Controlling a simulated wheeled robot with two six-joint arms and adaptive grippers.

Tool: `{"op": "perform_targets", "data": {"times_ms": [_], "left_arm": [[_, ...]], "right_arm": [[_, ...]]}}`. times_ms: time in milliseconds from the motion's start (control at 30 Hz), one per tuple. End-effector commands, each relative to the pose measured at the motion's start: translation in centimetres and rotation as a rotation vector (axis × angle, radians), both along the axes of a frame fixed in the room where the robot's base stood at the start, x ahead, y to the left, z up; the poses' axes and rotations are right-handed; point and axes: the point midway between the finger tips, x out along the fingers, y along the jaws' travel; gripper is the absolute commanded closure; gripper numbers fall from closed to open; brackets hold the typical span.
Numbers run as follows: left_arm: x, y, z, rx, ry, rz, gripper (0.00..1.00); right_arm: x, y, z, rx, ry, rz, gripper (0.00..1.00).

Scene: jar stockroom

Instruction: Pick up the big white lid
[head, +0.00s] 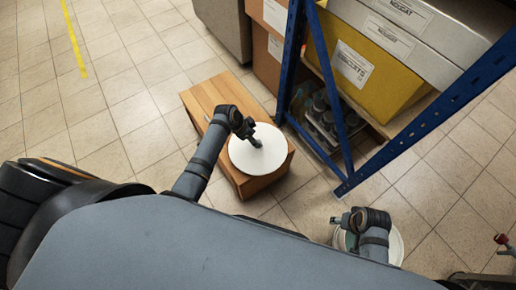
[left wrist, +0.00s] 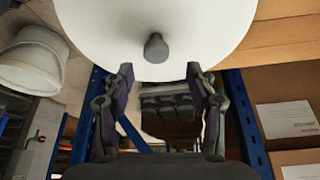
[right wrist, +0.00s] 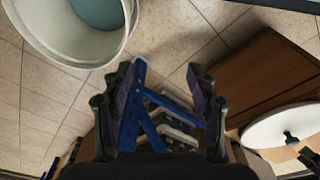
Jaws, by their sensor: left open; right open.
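The big white lid (head: 241,157) lies flat on a wooden crate (head: 200,98), with a short dark grey knob standing at its middle. In the left wrist view the lid (left wrist: 215,25) fills the top, and its knob (left wrist: 156,48) is roughly centred between the fingers but beyond their tips. My left gripper (head: 252,134) is open and empty over the lid; part of the lid is hidden behind it. The right wrist view also shows the lid (right wrist: 275,127) at the right edge. My right gripper (right wrist: 163,72) is open and empty, away from the lid, near a white bucket.
The white bucket (right wrist: 70,52), teal inside, stands on the tiled floor and is partly hidden by my right arm in the head view. A blue rack (head: 345,188) with a yellow bin (head: 365,85) stands right of the crate. Floor at left is clear.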

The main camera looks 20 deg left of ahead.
Motion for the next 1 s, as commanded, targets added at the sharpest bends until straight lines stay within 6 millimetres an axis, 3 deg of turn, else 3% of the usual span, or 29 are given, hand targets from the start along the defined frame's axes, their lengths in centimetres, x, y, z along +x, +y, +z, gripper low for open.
{"op": "perform_targets", "data": {"times_ms": [133,300,433,700,1000], "left_arm": [[0.0,-0.3,-1.3,-0.001,0.002,0.0,0.43],[0.0,-0.8,-3.4,0.0,0.001,0.0,0.43],[0.5,-1.3,-4.9,0.0,0.0,0.0,0.43],[0.6,-1.4,-5.0,0.001,0.001,0.0,0.43],[0.6,-1.4,-5.0,0.0,0.001,0.001,0.84]], "right_arm": [[0.1,0.4,1.4,0.007,-0.003,0.004,0.42],[-0.5,1.1,4.9,0.019,0.003,0.014,0.42],[-0.6,1.5,4.4,0.035,-0.026,0.019,0.42],[-0.4,1.6,4.7,0.039,-0.038,0.021,0.42],[-0.4,1.6,4.7,0.039,-0.039,0.02,0.42]]}}
